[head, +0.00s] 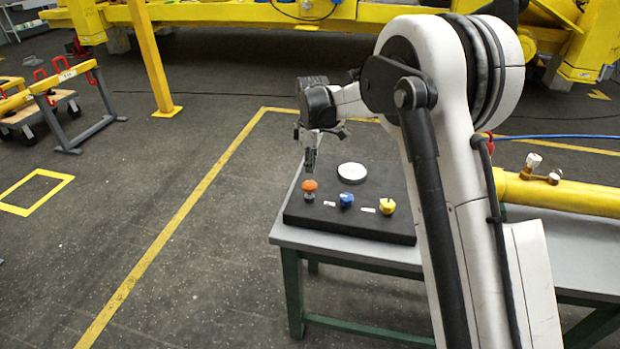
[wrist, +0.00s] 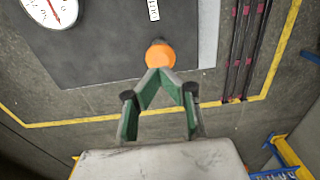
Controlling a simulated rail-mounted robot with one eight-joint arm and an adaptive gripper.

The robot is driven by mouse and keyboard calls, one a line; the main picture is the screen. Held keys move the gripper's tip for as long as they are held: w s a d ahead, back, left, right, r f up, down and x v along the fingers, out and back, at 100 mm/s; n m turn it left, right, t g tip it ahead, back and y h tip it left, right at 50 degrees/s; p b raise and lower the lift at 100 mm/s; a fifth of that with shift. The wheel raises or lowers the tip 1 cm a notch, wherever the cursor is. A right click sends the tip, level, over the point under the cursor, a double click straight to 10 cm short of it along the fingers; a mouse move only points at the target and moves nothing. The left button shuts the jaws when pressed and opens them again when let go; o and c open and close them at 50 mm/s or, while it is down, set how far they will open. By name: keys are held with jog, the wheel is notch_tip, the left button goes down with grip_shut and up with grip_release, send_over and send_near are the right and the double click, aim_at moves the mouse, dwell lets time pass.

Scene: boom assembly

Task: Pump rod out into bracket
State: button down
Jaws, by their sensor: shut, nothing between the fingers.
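My gripper (head: 310,165) is shut and empty, pointing down just above the orange knob (head: 309,186) on a black panel (head: 340,226). In the wrist view the shut fingertips (wrist: 164,72) overlap the edge of the orange knob (wrist: 160,54); I cannot tell whether they touch it. A blue knob (head: 346,200), a yellow knob (head: 388,206) and a round white gauge (head: 352,172) are also on the panel. The gauge shows in the wrist view (wrist: 50,10) with a red needle. A yellow cylinder (head: 575,198) with brass fittings lies at the right. I cannot make out the rod or bracket; my arm hides part of that area.
The panel sits on a grey table (head: 350,253) with green legs. A blue hose (head: 560,136) runs behind the cylinder. A yellow post (head: 152,60) and a trestle (head: 80,105) stand at the left. The floor between them and the table is clear.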

aim_at(310, 183)
notch_tip(310, 183, up, 7)
dwell(0.3)
dwell(1.0)
jog(key=r, duration=0.2)
jog(key=shift+w+r+b, duration=0.2)
jog(key=shift+r+b, duration=0.15)
jog(key=shift+b, duration=0.05)
notch_tip(310, 183, down, 14)
jog(key=shift+s+p, duration=0.15)
jog(key=shift+p, duration=0.2)
dwell(0.3)
jog(key=shift+f, duration=0.1)
